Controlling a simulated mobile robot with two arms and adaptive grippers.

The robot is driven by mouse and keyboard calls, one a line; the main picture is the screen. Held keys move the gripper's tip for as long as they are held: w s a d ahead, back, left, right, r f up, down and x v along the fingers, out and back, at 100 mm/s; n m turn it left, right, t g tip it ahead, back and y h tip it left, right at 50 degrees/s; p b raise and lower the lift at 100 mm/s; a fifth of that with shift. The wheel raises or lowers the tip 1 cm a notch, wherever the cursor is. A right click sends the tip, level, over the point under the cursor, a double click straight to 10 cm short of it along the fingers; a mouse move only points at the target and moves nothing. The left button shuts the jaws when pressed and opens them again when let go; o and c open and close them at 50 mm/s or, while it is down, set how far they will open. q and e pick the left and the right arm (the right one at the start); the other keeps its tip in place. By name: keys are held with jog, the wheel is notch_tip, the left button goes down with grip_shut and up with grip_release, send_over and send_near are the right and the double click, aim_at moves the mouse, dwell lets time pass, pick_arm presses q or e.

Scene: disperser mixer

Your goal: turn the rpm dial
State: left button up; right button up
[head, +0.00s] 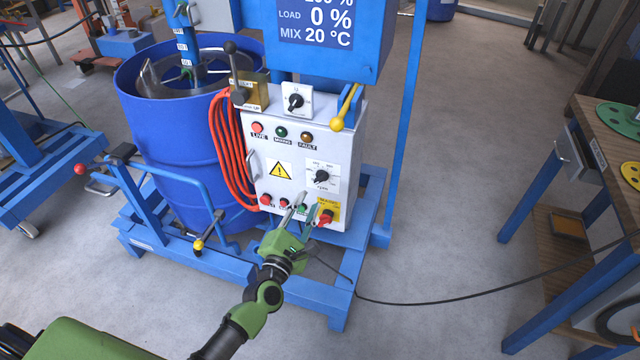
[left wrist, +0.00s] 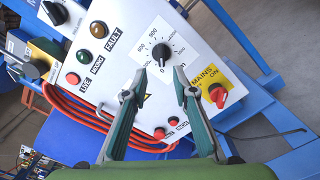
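The rpm dial (head: 321,176) is a black knob on a white scale plate, on the front of the white control box (head: 262,213). It also shows in the left wrist view (left wrist: 163,54), with printed numbers around it. I cannot tell its exact setting. My left gripper (head: 302,207) is open and empty, just below the dial in the head view. In the left wrist view its two fingers (left wrist: 160,76) point toward the dial, with tips either side just below the knob; no contact is visible. My right gripper is not in view.
A red mains switch (head: 325,217) on a yellow plate sits close below the dial, beside small push buttons. Another black knob (head: 295,101) is higher up. Orange hose (head: 232,150) hangs left, by the blue drum (head: 180,150). A cable crosses the floor rightward.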

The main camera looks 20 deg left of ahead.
aim_at(320, 182)
pick_arm(q)
jog(key=w, duration=0.8)
jog(key=shift+w+d, duration=0.3)
grip_shut()
